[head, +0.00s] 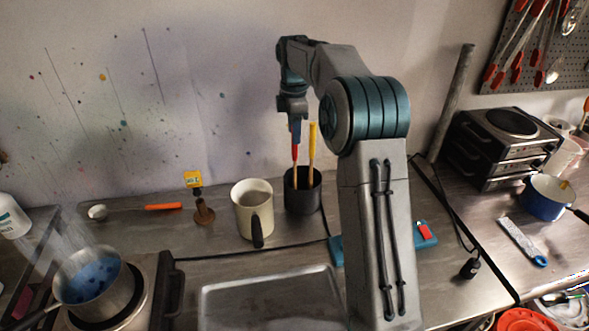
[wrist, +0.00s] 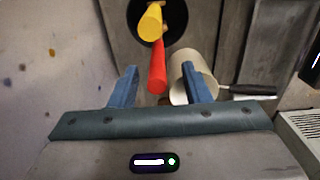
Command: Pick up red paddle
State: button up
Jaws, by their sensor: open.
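The red paddle (head: 295,153) stands in a black cup (head: 303,197) beside a yellow-handled paddle (head: 312,142); their lower ends are hidden inside the cup. My gripper (head: 295,139) points down directly above the red handle. In the wrist view, my gripper (wrist: 160,67) is open, with blue fingers apart. The red handle (wrist: 158,68) appears between the two fingers there, and nothing is clamped. The yellow handle (wrist: 150,24) is farther up the picture, at the black cup (wrist: 160,38). I cannot tell how far the fingertips reach down past the red handle's top.
A cream mug (head: 252,210) stands just left of the cup, its dark handle toward the front. A brown stand with a yellow tag (head: 193,179) is farther left. A metal tray (head: 270,300) lies in front. The wall is close behind.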

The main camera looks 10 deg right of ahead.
aim_at(295, 158)
jog(key=shift+w+d+f+p, duration=0.15)
jog(key=shift+f+p, duration=0.35)
jog(key=shift+f, duration=1.75)
jog(key=shift+c, duration=0.3)
grip_shut()
jog(key=shift+r, duration=0.1)
notch_tip(295, 158, up, 18)
jog(key=shift+p, duration=0.3)
jog(key=shift+p, duration=0.3)
